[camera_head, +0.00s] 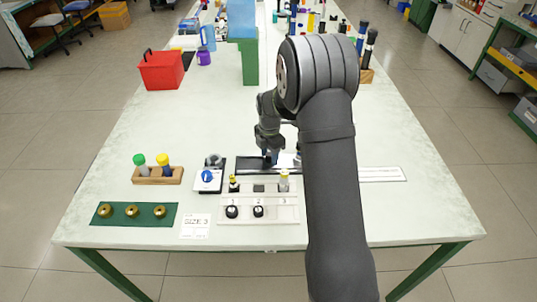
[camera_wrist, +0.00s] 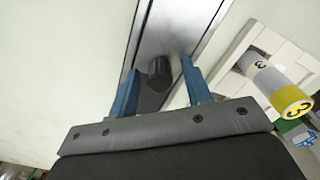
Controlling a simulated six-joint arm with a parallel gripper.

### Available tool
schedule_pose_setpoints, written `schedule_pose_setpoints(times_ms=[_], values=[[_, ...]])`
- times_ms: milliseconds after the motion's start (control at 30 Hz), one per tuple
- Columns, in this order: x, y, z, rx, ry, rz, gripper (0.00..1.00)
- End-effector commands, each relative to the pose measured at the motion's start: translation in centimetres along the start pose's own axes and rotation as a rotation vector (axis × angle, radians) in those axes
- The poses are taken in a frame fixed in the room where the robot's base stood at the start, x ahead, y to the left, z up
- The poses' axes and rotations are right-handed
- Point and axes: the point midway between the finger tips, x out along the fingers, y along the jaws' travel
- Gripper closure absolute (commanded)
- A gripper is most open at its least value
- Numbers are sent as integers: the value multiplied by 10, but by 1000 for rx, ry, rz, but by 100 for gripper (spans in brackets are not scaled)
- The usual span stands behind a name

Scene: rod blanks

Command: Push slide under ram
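A dark slide track (camera_head: 246,168) with pale metal edges lies across the bench under my gripper. In the wrist view a dark round knob (camera_wrist: 159,71) stands on the track's dark surface (camera_wrist: 165,38). My gripper (camera_head: 271,158) is low over the track. Its blue fingers (camera_wrist: 161,90) are open on either side of the knob, with a gap visible at each side. My arm hides the track's right part in the head view. I cannot tell which part is the ram; a green stand (camera_head: 249,66) with a blue block (camera_head: 241,20) is farther back.
In front of the track is a white numbered tray (camera_head: 270,220), with a grey-and-yellow rod (camera_wrist: 284,98) marked 3. A "SIZE 3" card (camera_head: 195,226), green mat (camera_head: 158,221), wooden holder (camera_head: 150,180) and small white device (camera_head: 208,180) are to the left. The bench's left middle is clear.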

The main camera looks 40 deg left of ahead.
Motion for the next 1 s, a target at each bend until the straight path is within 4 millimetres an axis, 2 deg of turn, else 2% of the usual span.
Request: schedule_pose_setpoints(times_ms=[233, 367, 467, 800, 1000], values=[[-1, 0, 0, 0, 0, 0, 56], [-10, 1, 0, 0, -1, 1, 56], [-26, 1, 0, 0, -2, 4, 56], [-109, 1, 0, 0, -2, 4, 56], [-150, 0, 0, 0, -2, 3, 56]])
